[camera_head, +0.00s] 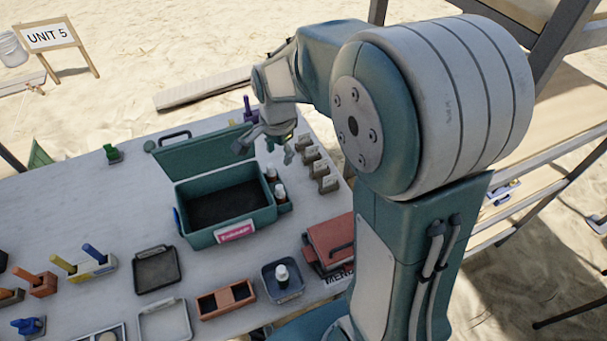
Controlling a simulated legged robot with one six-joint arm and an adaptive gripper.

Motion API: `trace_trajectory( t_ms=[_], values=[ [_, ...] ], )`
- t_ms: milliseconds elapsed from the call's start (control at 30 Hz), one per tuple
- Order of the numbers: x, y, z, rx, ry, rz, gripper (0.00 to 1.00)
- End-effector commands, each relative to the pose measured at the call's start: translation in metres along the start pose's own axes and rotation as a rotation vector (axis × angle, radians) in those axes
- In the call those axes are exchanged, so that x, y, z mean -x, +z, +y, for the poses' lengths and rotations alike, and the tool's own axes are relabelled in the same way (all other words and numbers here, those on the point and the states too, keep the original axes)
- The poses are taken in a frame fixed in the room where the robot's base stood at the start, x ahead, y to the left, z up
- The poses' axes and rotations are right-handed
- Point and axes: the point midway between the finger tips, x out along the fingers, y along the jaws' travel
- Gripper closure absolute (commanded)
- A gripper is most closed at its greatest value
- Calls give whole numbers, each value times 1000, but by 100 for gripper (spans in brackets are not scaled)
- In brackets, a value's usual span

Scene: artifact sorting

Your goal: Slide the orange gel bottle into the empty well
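My gripper (264,151) hangs above the back of the table, just behind the open teal crate (190,228). Its fingers are spread, and I see nothing between them. Two small dark bottles with pale caps, a rear one (271,174) and a front one (280,192), stand at the crate's right side, in front of my gripper. Another white-capped bottle (282,274) stands in a blue-grey tray (294,294) at the front. I cannot make out which bottle is the orange gel one. An empty well is not clear; a two-part terracotta tray (226,300) has dark compartments.
The crate's lid (200,153) lies open behind it. Several grey-brown blocks (318,169) line the right edge. A red case (331,240) sits front right. Black (157,270) and white (165,321) trays and tool holders (90,267) fill the front left. The left back is mostly clear.

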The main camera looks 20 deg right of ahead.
Motion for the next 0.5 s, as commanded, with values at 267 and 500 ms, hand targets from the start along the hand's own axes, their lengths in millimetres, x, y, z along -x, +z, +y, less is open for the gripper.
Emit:
trace_trajectory(
  t_ms=[267, 500],
  values=[
    [54, 16, 35, 275, -93, 57, 37],
    [87, 31, 69, 510, -156, 123, 37]
  ],
)
